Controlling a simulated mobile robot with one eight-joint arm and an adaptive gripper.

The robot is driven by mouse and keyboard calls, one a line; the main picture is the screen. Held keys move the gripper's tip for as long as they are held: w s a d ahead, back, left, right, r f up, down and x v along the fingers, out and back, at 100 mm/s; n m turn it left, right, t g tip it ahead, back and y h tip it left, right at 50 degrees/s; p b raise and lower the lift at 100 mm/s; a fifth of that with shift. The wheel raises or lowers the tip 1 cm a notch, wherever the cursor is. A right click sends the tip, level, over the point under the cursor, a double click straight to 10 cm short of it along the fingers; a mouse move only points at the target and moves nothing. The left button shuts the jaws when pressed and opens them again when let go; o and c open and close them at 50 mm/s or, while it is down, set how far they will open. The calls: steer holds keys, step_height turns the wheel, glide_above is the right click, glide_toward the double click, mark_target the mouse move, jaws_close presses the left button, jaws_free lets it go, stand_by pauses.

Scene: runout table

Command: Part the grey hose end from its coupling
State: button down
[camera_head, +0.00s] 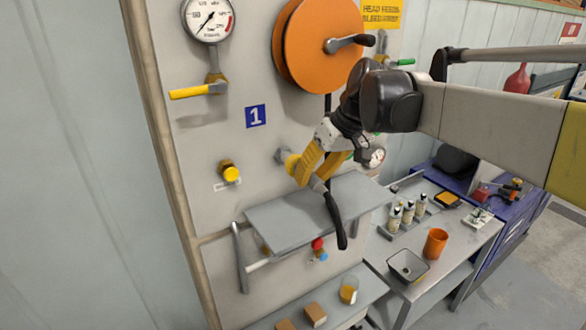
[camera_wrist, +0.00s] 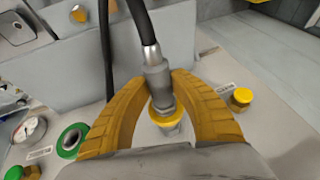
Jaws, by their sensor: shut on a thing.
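The grey hose end (camera_wrist: 158,82) is a metal sleeve on a black hose (camera_wrist: 138,22). In the wrist view it stands between the two yellow fingers of my gripper (camera_wrist: 161,82), which are shut on it. Its lower end lines up with the coupling (camera_wrist: 167,125), which has a yellow ring; I cannot tell whether the two are still joined. In the head view my gripper (camera_head: 305,172) is close to the upright panel, and the hose (camera_head: 335,222) hangs below it. My fingers hide most of the coupling there.
A yellow-capped fitting (camera_head: 229,172) is left of my gripper on the panel. A green-ringed fitting (camera_wrist: 71,140) is on the other side. A grey shelf (camera_head: 300,215) juts out just below. An orange reel (camera_head: 322,45) and a yellow-handled valve (camera_head: 198,91) are above.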

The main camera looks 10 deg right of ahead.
mark_target(328, 193)
steer(key=shift+s+d+f, duration=0.15)
steer(key=shift+s+f, duration=0.05)
steer(key=shift+s, duration=0.3)
steer(key=shift+s+d+f, duration=0.15)
steer(key=shift+s, duration=0.35)
steer(key=s, duration=0.1)
steer(key=s+d, duration=0.1)
steer(key=shift+s+r, duration=0.25)
steer(key=shift+s, duration=0.1)
steer(key=shift+s+f, duration=0.15)
steer(key=shift+s+d, duration=0.15)
steer(key=shift+s, duration=0.3)
steer(key=shift+w, duration=0.1)
